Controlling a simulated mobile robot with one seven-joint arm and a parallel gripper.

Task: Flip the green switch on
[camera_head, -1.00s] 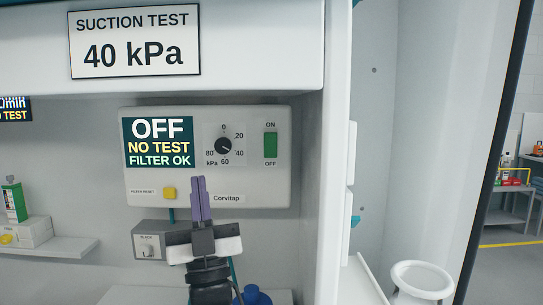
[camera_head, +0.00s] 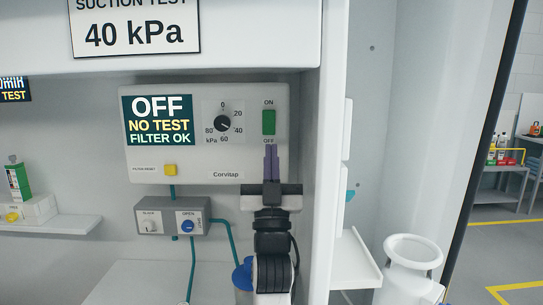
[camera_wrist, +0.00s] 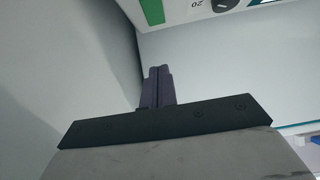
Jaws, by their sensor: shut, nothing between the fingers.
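The green switch (camera_head: 269,122) is a small upright rocker on the right side of a white Corvitap panel (camera_head: 205,178), with ON printed above it and OFF below. The panel's display (camera_head: 159,120) reads OFF, NO TEST, FILTER OK. My gripper (camera_head: 271,148) has its purple fingers together, tips just below the switch near the OFF label. I cannot tell from the head view whether they touch the panel. In the wrist view the closed fingers (camera_wrist: 158,72) point toward the panel, and part of the green switch (camera_wrist: 152,10) shows at the top edge.
A dial (camera_head: 222,122) and a yellow filter reset button (camera_head: 170,170) are on the same panel. Below is a grey valve box (camera_head: 170,217) with teal tubes. A white cabinet wall (camera_head: 317,200) stands close to the right of my gripper. A sign (camera_head: 135,30) reads 40 kPa.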

